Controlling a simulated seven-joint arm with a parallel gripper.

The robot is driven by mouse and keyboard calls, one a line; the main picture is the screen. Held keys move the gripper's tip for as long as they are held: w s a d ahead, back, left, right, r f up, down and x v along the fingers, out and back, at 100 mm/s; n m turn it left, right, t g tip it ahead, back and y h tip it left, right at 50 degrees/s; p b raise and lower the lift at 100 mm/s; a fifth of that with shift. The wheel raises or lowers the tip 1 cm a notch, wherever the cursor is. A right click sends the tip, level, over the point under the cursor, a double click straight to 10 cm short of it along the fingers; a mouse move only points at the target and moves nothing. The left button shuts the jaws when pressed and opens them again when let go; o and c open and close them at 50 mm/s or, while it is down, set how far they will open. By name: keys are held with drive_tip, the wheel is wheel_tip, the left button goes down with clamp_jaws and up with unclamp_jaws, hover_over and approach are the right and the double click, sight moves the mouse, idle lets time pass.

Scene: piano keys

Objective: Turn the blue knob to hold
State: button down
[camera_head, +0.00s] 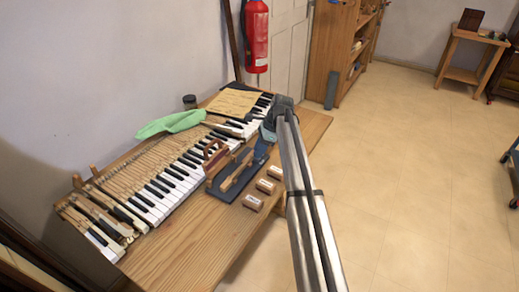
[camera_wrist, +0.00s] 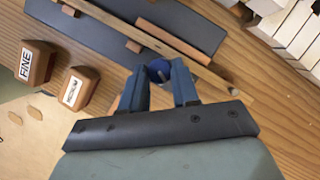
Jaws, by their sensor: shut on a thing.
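The blue knob (camera_wrist: 157,68) sits at the edge of a wooden rail on a dark blue-grey base board (camera_wrist: 196,28) in the wrist view. A small pale mark shows on it; I cannot tell which setting it points to. My gripper (camera_wrist: 160,75) has its two blue fingers shut on the knob, one on each side. In the head view my gripper (camera_head: 268,137) is at the far end of the base board (camera_head: 226,190), and my own arm and fingers hide the knob. No readable "hold" label shows.
A block marked FINE (camera_wrist: 37,63) and another labelled block (camera_wrist: 76,90) lie beside the board. The opened piano keyboard (camera_head: 175,172) runs along the wooden bench (camera_head: 182,250). A green cloth (camera_head: 170,124) lies behind the keys.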

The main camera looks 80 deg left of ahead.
drive_tip(key=shift+a+n, duration=0.1)
drive_tip(key=shift+n, duration=0.3)
drive_tip(key=shift+a+n+h, duration=0.15)
drive_tip(key=shift+n+h, duration=0.35)
drive_tip(key=shift+n, duration=0.4)
drive_tip(key=shift+n+h, duration=0.5)
drive_tip(key=shift+n, duration=1)
drive_tip(key=c, duration=0.8)
unclamp_jaws()
drive_tip(key=shift+c, duration=0.2)
drive_tip(key=v, duration=1.3)
drive_tip(key=shift+a+r, duration=0.2)
drive_tip(key=shift+r, duration=0.25)
